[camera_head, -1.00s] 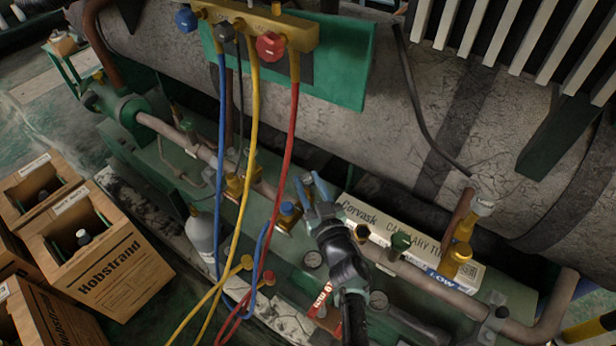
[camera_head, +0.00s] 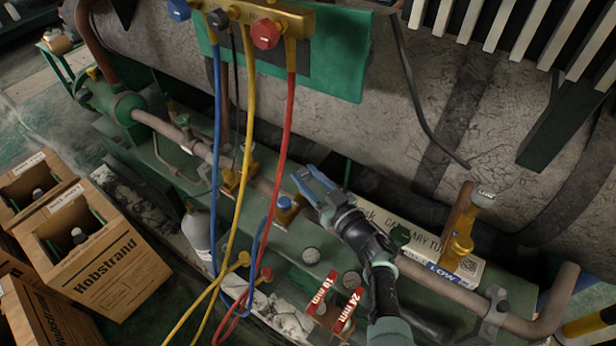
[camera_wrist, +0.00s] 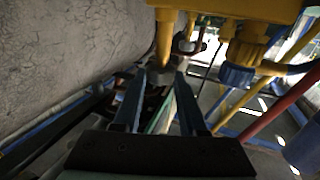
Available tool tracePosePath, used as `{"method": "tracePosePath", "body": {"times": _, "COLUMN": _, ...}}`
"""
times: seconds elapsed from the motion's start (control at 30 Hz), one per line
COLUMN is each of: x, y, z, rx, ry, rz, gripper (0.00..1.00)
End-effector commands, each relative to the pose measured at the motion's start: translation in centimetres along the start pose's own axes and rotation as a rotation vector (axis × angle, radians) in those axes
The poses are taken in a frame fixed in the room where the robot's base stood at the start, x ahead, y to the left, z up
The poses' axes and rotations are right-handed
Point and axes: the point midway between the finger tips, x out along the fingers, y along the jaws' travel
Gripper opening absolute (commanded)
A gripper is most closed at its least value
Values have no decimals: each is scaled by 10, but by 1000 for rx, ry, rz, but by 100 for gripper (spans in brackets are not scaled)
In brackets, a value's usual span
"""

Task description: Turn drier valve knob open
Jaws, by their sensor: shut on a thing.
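My gripper (camera_head: 312,182) is above the green base plate, near the pipe, with its blue-grey fingers pointing up and left. In the wrist view, the fingertips (camera_wrist: 158,82) flank a small grey knob (camera_wrist: 160,74) at the end of a yellow stem, and I am shut on it. In the head view the fingers hide this knob. A valve with a blue knob (camera_head: 284,203) stands just left of my gripper; a blue knob on a yellow body also shows in the wrist view (camera_wrist: 237,75). No label shows which is the drier valve.
Blue, yellow and red hoses (camera_head: 288,130) hang from the brass manifold (camera_head: 250,14) left of my gripper. A cardboard carton (camera_head: 415,238) lies behind my wrist. Red-tagged tools (camera_head: 322,292) are below. The large tank (camera_head: 400,130) is behind.

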Motion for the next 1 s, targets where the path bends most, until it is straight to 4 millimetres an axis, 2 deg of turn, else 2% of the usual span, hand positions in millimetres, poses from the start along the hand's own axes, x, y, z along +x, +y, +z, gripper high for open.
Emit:
{"method": "tracePosePath", "body": {"times": 0.1, "x": 0, "y": 0, "z": 0, "rx": 0, "ry": -1, "rz": 1, "gripper": 0}}
{"method": "tracePosePath", "body": {"times": 0.13, "x": 0, "y": 0, "z": 0, "rx": 0, "ry": -1, "rz": 1, "gripper": 43}}
{"method": "tracePosePath", "body": {"times": 0.3, "x": 0, "y": 0, "z": 0, "rx": 0, "ry": 0, "rz": 1, "gripper": 72}}
{"method": "tracePosePath", "body": {"times": 0.67, "x": -5, "y": 0, "z": -2, "rx": 1, "ry": -1, "rz": 3, "gripper": 72}}
{"method": "tracePosePath", "body": {"times": 0.83, "x": -30, "y": 1, "z": -5, "rx": 3, "ry": -1, "rz": 6, "gripper": 72}}
{"method": "tracePosePath", "body": {"times": 1.0, "x": -70, "y": 1, "z": -6, "rx": 2, "ry": -1, "rz": 8, "gripper": 72}}
